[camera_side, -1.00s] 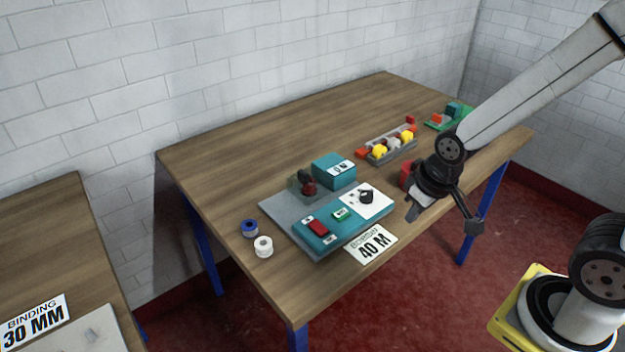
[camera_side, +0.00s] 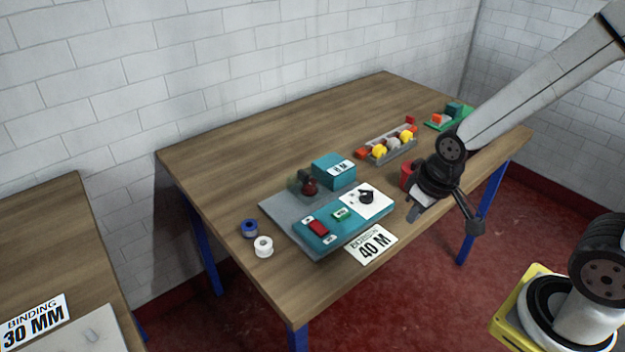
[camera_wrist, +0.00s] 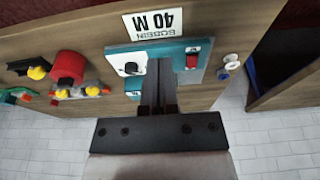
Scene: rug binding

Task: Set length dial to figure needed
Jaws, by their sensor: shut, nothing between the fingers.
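The length dial (camera_side: 366,196) is a small black knob on a white plate at the right end of the teal control panel (camera_side: 327,234). The dial also shows in the wrist view (camera_wrist: 131,68), left of my fingers. A sign (camera_side: 371,245) reading "BOBBIN 40 M" lies at the panel's front edge. A teal box (camera_side: 333,170) behind the panel carries a small white display (camera_side: 341,168) that seems to read 8 M, though the digit is tiny. My gripper (camera_side: 413,214) is shut and empty, to the right of the dial and apart from it.
The panel has a red switch (camera_side: 318,228) and a green window (camera_side: 341,214). A blue spool (camera_side: 249,228) and a white spool (camera_side: 263,246) stand at the left. A grey tray (camera_side: 378,158) of colored spools lies behind my gripper.

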